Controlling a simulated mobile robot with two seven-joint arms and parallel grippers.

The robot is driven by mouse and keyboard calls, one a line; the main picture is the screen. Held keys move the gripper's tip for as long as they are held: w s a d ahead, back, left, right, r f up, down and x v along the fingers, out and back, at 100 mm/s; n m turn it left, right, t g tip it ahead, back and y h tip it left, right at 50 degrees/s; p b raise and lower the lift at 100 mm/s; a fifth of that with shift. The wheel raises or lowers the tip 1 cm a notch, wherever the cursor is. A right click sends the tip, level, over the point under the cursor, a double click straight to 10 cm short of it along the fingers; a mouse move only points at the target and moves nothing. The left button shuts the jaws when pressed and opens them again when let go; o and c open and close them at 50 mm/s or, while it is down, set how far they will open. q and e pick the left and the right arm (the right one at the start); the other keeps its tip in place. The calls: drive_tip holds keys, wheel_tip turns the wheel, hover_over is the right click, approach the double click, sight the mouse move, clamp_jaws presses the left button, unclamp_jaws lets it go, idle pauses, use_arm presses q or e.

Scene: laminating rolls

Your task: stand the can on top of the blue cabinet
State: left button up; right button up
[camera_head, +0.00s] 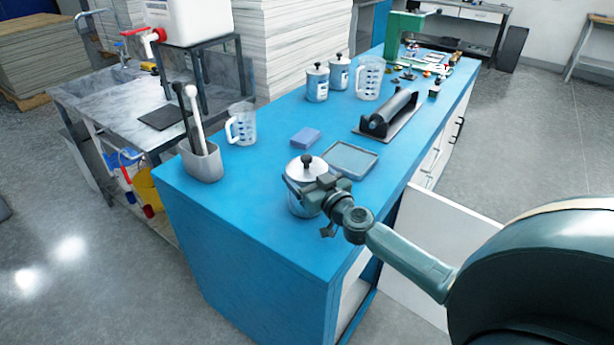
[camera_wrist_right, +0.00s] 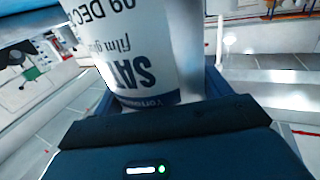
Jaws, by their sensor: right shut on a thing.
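The can (camera_head: 301,168) is a silvery tin with a black knob on its lid, near the front end of the blue cabinet's top (camera_head: 245,215). It looks upright. My right gripper (camera_head: 314,203) is shut around its side, coming in from the right. The right wrist view shows the can's white label (camera_wrist_right: 135,45) with dark print, upside down, between the fingers (camera_wrist_right: 165,100). The gripper hides part of the can, and I cannot tell whether its base touches the top. My left gripper is not in view.
A grey tray (camera_head: 351,158), a blue sponge (camera_head: 305,137) and a black roller (camera_head: 390,112) lie behind the can. A grey holder (camera_head: 201,162), a jug (camera_head: 241,125) and two similar cans (camera_head: 317,82) stand farther off. A white door (camera_head: 425,235) hangs open at the right.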

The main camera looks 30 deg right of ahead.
drive_tip(key=o, duration=2)
drive_tip(key=shift+f, duration=0.1)
drive_tip(key=shift+c, duration=0.2)
drive_tip(key=shift+r, duration=0.25)
drive_tip(key=s, duration=1.2)
drive_tip(key=shift+f, duration=0.1)
